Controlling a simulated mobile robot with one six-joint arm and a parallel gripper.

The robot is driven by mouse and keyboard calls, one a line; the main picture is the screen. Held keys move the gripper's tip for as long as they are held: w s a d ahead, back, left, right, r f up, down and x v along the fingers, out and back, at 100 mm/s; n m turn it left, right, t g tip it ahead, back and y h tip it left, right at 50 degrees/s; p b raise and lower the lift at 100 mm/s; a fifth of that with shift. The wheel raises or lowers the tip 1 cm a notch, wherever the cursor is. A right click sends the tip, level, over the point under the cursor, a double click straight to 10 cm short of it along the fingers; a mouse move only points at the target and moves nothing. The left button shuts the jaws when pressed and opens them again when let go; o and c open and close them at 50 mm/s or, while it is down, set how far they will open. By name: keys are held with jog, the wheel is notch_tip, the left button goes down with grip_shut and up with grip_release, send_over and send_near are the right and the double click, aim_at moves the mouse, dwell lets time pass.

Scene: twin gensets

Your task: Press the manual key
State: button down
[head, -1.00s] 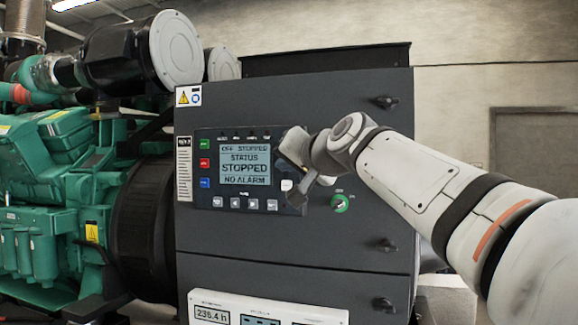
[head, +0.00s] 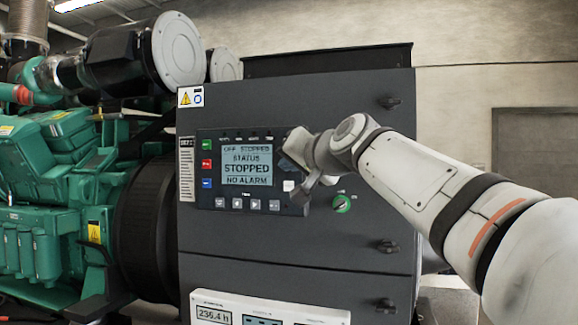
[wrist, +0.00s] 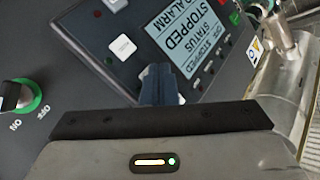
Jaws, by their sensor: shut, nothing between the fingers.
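The control panel (head: 213,135) is on the dark cabinet door. Its screen (head: 247,166) reads STATUS, STOPPED, NO ALARM. Green, red and blue keys (head: 207,183) line its left side, and a row of grey keys (head: 237,203) runs below the screen. A white key (head: 289,186) sits right of the screen; it also shows in the wrist view (wrist: 122,47). I cannot read which key is the manual one. My gripper (wrist: 161,82) is shut and empty, in front of the panel beside the screen. Its fingers hide part of the panel; contact cannot be told.
A green-ringed switch (head: 342,203) is on the door right of the panel, and it shows at the left in the wrist view (wrist: 20,95). Door latches (head: 388,102) stick out at the right. The green engine (head: 45,190) stands left of the cabinet (head: 300,240).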

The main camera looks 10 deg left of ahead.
dwell(0.3)
jog(key=shift+s+a, duration=0.1)
jog(key=shift+s, duration=0.75)
jog(key=s, duration=0.4)
jog(key=s+a, duration=0.1)
jog(key=s, duration=0.1)
dwell(0.6)
jog(key=d+f+g+h, duration=0.15)
jog(key=d+f, duration=0.25)
jog(key=f, duration=0.4)
jog(key=d+f+g+h, duration=0.1)
jog(key=d+f+h, duration=0.1)
jog(key=d+f, duration=0.45)
jog(key=s+d+f+g+h, duration=0.2)
jog(key=s+d+f, duration=0.3)
jog(key=f, duration=0.5)
jog(key=s+d+f+g+h, duration=0.2)
jog(key=s+d+f, duration=0.3)
jog(key=s+f, duration=0.3)
jog(key=s+d+f+g+h, duration=0.2)
jog(key=s+d+f, duration=0.3)
jog(key=f, duration=0.9)
jog(key=shift+s+f+g, duration=0.15)
jog(key=shift+s+g, duration=0.6)
jog(key=shift+s, duration=0.1)
